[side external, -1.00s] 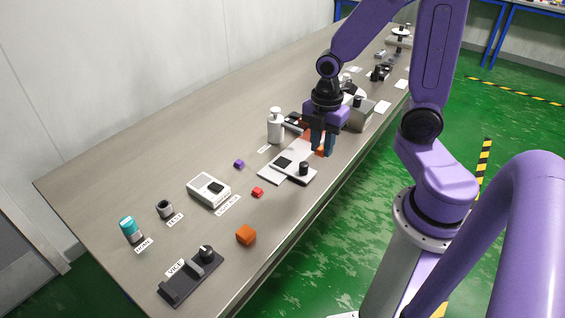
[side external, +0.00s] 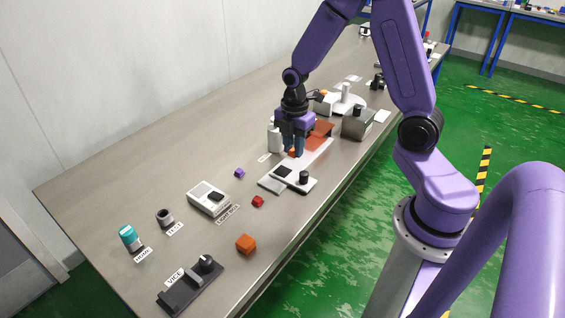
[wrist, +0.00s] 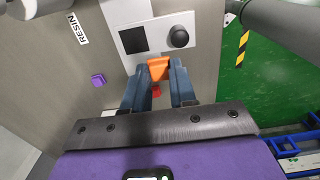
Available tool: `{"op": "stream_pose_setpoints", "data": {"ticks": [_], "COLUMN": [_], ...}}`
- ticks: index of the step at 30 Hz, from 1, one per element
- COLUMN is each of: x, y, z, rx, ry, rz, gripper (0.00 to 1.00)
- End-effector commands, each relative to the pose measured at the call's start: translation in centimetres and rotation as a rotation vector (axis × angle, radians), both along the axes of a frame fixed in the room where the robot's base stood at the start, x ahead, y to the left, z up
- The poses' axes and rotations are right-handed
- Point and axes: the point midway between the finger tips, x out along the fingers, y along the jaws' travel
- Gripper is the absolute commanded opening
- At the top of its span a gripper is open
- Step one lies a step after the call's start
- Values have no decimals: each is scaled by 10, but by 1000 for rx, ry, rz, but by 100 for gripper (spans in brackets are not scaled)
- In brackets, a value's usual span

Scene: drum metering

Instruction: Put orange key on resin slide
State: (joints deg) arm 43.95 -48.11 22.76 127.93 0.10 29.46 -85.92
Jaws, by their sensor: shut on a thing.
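My gripper (side external: 293,154) is shut on the orange key (wrist: 158,67), which shows between its fingertips in the wrist view. In the side view it hangs over or beside the pale plate (side external: 317,152) behind the black-square and knob panel; the height gap is unclear. The white panel with a black square and a black knob (side external: 303,177) stands just in front of my gripper; it also shows in the wrist view (wrist: 153,36). A RESIN label (wrist: 77,28) lies to its left in the wrist view. I cannot tell for sure which part is the resin slide.
A white bottle (side external: 273,137) stands close behind my gripper. A brown-orange sloped piece (side external: 322,129) and a grey box (side external: 357,122) are farther along. A purple cube (side external: 239,173), red piece (side external: 258,201), orange block (side external: 246,244) and white device (side external: 208,198) lie nearer the camera.

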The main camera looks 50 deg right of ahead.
Motion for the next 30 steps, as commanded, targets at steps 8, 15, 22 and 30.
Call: {"op": "stream_pose_setpoints", "data": {"ticks": [8,15,22,30], "x": [27,38,43,43], "y": [-5,-7,-8,-8], "z": [-36,-49,-72,-85], "rx": [0,0,0,0], "ry": [5,2,5,1], "rz": [0,0,0,1], "gripper": [0,0,0,0]}}
